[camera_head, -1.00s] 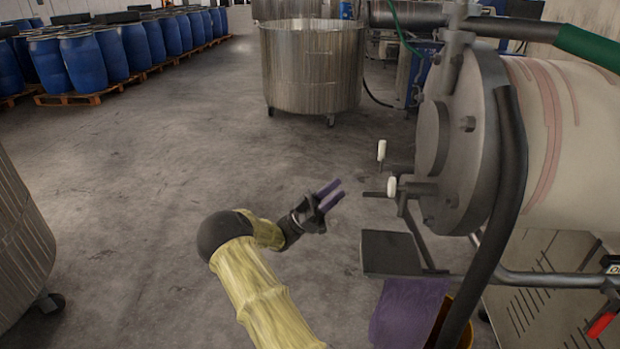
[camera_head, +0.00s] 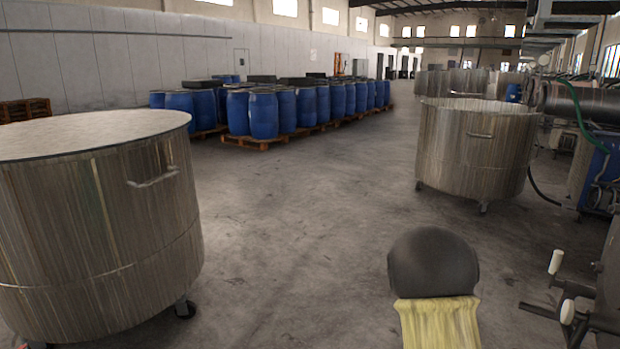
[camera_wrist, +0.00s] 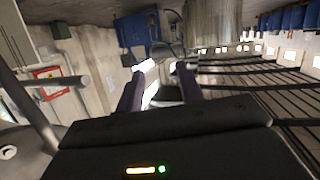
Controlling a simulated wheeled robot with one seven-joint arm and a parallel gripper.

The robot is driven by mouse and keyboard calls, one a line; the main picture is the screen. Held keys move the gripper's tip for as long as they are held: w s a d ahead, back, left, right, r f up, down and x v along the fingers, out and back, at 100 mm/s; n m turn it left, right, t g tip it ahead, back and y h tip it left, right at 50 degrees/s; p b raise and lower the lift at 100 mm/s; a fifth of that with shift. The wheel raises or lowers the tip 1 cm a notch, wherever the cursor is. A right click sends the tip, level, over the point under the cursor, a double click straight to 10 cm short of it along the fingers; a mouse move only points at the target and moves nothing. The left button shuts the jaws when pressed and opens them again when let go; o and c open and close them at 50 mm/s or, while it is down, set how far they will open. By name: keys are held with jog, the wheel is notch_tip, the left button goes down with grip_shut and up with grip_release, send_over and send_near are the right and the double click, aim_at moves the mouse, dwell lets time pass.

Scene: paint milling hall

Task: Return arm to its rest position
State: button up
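My arm shows in the head view as a dark rounded joint (camera_head: 433,262) with a yellow sleeve (camera_head: 440,322) below it, at the bottom right of centre. My gripper is out of sight in the head view. In the wrist view my gripper (camera_wrist: 160,76) has its two purple fingers apart, with bright background showing between them. I see nothing held. The wrist view is tilted and takes in walls, windows and roof beams.
A lidded steel vat (camera_head: 95,225) stands close at the left, and an open steel vat (camera_head: 475,150) farther right. White-tipped handles (camera_head: 556,262) of a machine are at the right edge. Blue barrels (camera_head: 263,115) stand on pallets behind. The middle floor is clear.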

jog(key=s+a+f+n+g+y, duration=0.1)
jog(key=s+a+n+y, duration=0.1)
jog(key=s+a+y, duration=0.35)
jog(key=s+a+f+n+y, duration=0.2)
jog(key=a+y, duration=0.1)
jog(key=a, duration=0.5)
jog(key=s+a+f+n+g+y, duration=0.1)
jog(key=s+a+n+g, duration=0.2)
jog(key=s, duration=0.6)
jog(key=s+a+n+g+y, duration=0.25)
jog(key=s+a, duration=0.25)
jog(key=s, duration=0.5)
notch_tip(320, 180, up, 26)
jog(key=p, duration=2.6)
jog(key=shift+m+g+h, duration=0.35)
jog(key=shift+h, duration=0.05)
jog(key=shift+s+d+r, duration=0.1)
jog(key=shift+r, duration=0.05)
jog(key=w+p+v, duration=0.2)
jog(key=p+v, duration=0.6)
jog(key=w+r+p+v, duration=0.1)
jog(key=p+v, duration=0.7)
jog(key=p, duration=0.1)
jog(key=shift+w+r, duration=0.2)
jog(key=shift+w, duration=0.05)
